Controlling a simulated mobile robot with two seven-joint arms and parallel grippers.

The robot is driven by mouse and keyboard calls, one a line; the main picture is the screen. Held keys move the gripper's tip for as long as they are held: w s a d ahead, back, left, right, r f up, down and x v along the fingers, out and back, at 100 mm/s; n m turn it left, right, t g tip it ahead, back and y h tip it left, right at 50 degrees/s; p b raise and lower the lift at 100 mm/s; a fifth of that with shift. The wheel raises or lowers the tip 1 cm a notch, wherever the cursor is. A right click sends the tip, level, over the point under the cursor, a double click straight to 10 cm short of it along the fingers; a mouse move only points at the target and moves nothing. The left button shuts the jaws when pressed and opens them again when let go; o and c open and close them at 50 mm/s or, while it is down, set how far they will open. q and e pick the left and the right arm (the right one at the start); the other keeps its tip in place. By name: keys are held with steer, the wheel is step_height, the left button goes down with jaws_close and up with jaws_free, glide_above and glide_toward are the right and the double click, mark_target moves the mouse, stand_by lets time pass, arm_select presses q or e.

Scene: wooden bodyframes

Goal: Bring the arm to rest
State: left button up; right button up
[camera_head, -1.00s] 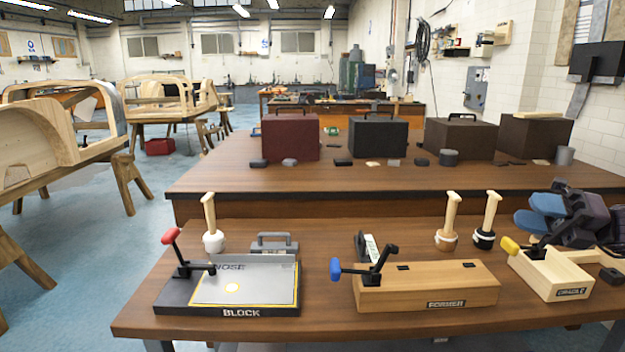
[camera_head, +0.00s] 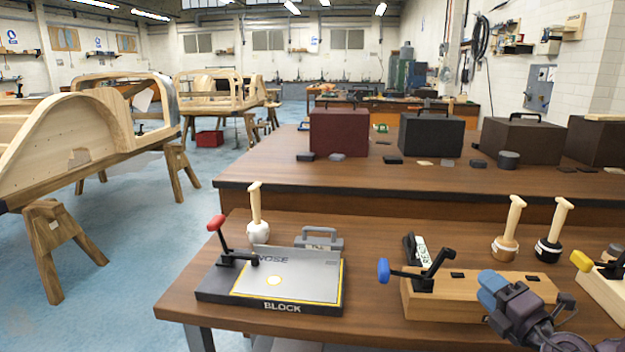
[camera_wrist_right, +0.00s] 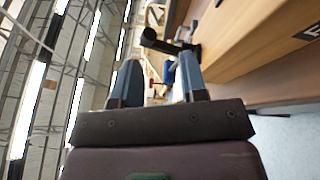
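My right gripper (camera_head: 490,284) shows in the lower right of the head view, in front of the wooden FORMER block (camera_head: 412,298) and covering part of it. In the right wrist view its two blue-grey fingers (camera_wrist_right: 158,75) stand apart with nothing held between them. The wrist view also shows the block's wooden side (camera_wrist_right: 245,40) to the right of the fingers, and a blue knob (camera_wrist_right: 168,72) beyond the gap. My left gripper is in neither view.
The BLOCK fixture (camera_head: 270,307) with a red-knobbed lever stands at the bench's left. Wooden-handled tools (camera_head: 255,215) stand behind the fixtures. A back bench holds dark cases (camera_head: 338,132). Wooden body frames (camera_head: 90,140) stand left. Blue floor (camera_head: 140,270) is open between.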

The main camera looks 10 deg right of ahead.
steer(key=s+a+f+m+g+y+b, duration=0.1)
steer(key=s+a+f+m+g+b, duration=0.15)
steer(key=s+a+f+m, duration=0.45)
steer(key=s+a+f+m+g+b, duration=0.1)
steer(key=s+a+f+m+g, duration=0.2)
steer(key=s+a+f, duration=0.75)
arm_select(q)
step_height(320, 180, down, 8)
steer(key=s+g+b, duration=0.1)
steer(key=b, duration=0.3)
arm_select(e)
steer(key=s+d+f+m+g+h, duration=0.3)
steer(key=s+d+f+m+h, duration=0.15)
steer(key=s+f+m, duration=0.8)
arm_select(q)
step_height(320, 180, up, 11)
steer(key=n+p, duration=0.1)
steer(key=p, duration=1.4)
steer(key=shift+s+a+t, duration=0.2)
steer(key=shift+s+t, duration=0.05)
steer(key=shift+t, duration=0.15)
arm_select(e)
step_height(320, 180, up, 9)
steer(key=s+d+t, duration=0.1)
steer(key=s, duration=0.1)
steer(key=shift+d, duration=0.35)
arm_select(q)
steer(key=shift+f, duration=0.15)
